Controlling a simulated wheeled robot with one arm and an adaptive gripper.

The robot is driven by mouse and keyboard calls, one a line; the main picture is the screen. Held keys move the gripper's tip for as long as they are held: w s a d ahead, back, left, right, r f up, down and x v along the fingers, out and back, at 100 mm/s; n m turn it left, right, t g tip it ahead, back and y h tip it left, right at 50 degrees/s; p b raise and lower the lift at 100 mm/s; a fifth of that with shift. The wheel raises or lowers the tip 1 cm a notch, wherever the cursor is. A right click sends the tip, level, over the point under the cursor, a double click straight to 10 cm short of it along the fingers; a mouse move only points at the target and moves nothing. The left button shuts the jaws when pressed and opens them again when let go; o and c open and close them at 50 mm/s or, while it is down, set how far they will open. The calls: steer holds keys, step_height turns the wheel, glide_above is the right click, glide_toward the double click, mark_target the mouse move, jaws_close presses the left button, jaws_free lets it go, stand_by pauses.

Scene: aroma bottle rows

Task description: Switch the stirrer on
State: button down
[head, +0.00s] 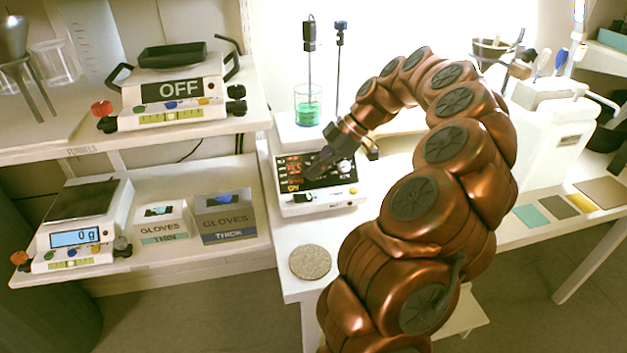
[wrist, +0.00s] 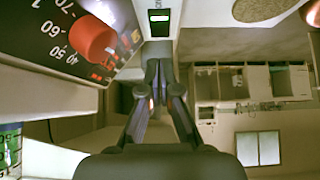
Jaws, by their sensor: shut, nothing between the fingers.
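The stirrer (head: 318,205) is a white unit with a dark front panel, standing on the white bench. A beaker of green liquid (head: 308,108) stands on its raised back part, with a probe in or behind it. Red and orange lit characters show on the panel, the lowest seeming to read ON.
A round speckled pad (head: 311,262) lies on the bench in front of the stirrer. Left shelves hold a device reading OFF (head: 180,92), a scale reading 0 g (head: 75,238) and two glove boxes (head: 226,216).

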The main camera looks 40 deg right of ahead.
steer(key=d+f+v, duration=0.1)
steer(key=v, duration=0.9)
steer(key=shift+s+d+p, duration=0.25)
steer(key=shift+s+p, duration=0.1)
steer(key=shift+p, duration=0.05)
